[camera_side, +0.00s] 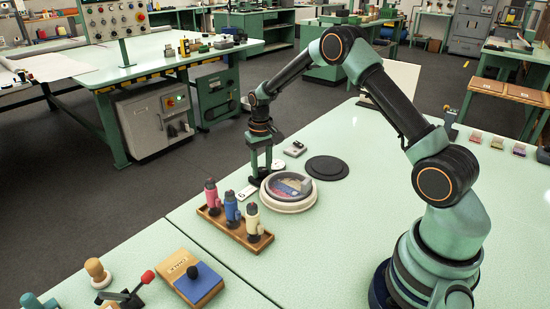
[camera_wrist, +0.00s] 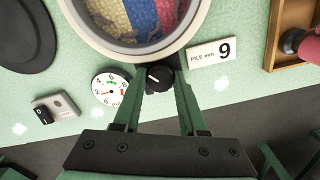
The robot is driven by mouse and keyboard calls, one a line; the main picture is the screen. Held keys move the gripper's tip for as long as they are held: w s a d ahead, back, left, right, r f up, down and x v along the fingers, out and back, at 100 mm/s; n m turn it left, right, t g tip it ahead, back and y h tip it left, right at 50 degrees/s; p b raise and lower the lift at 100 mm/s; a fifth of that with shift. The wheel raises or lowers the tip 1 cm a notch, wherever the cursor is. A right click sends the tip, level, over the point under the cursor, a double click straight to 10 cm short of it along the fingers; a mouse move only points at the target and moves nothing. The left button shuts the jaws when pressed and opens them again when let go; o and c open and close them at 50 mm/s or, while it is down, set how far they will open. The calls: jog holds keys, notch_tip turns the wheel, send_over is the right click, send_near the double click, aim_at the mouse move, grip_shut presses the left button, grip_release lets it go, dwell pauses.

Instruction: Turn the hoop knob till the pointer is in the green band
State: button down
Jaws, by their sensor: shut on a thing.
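The hoop (camera_side: 288,205) is a round pale ring with coloured cloth inside, lying flat on the bench; its rim (camera_wrist: 130,48) fills the top of the wrist view. The black hoop knob (camera_wrist: 159,78), with a white mark, sits at the rim's edge. My gripper (camera_wrist: 160,80) is shut on the knob, one finger each side. In the side view my gripper (camera_side: 259,172) points down beside the hoop and hides the knob. A white dial (camera_wrist: 110,89) lies left of the knob.
A "PILE mm 9" card (camera_wrist: 214,51) lies right of the knob. A wooden tray (camera_side: 232,230) holds pink, blue and cream tools close to the hoop.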

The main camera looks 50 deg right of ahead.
aim_at(262, 169)
jog(key=shift+m, duration=0.5)
jog(key=shift+c, duration=2.2)
grip_release()
jog(key=shift+r, duration=0.15)
notch_tip(262, 169, up, 12)
